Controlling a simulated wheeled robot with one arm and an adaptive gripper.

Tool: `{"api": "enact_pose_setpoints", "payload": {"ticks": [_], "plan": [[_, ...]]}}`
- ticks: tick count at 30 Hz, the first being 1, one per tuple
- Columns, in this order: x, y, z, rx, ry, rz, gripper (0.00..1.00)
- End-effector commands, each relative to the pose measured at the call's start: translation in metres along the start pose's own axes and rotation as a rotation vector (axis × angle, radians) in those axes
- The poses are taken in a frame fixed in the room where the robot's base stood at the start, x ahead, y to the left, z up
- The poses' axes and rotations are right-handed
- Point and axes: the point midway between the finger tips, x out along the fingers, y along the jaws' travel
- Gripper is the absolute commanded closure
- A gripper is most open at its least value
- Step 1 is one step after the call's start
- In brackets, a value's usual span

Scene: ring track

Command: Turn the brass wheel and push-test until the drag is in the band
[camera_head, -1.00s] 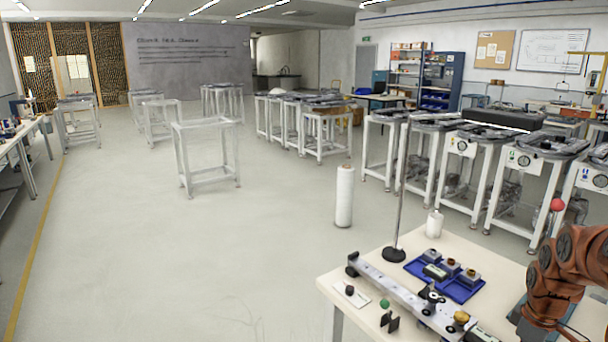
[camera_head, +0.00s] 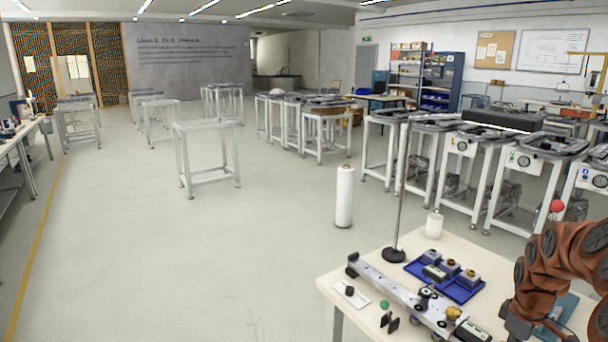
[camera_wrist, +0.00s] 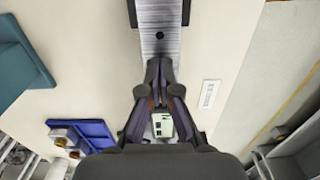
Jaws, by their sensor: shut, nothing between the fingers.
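A brass wheel (camera_head: 453,313) sits at the near right end of a grey metal rail (camera_head: 388,287) on the cream table. A dark carriage with a round knob (camera_head: 425,296) stands on the rail left of the wheel. My gripper (camera_wrist: 159,72) is shut and empty in the wrist view. Its fingertips overlap the rail (camera_wrist: 160,38) as seen from above; I cannot tell whether they touch it. A pale block with a small dark window (camera_wrist: 162,125) shows between the finger links, below them. I cannot make out the brass wheel in the wrist view.
A blue tray (camera_head: 462,292) with several small blocks lies behind the rail. A pole on a black base (camera_head: 394,255) and a white cup (camera_head: 434,225) stand at the table's back. A green ball on a stand (camera_head: 384,304) is in front of the rail. Open floor lies left.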

Motion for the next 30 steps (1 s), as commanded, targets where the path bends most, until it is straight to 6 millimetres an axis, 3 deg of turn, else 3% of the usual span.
{"api": "enact_pose_setpoints", "payload": {"ticks": [30], "plan": [[-0.001, -0.001, -0.026, 0.000, 0.002, 0.000, 1.00]]}}
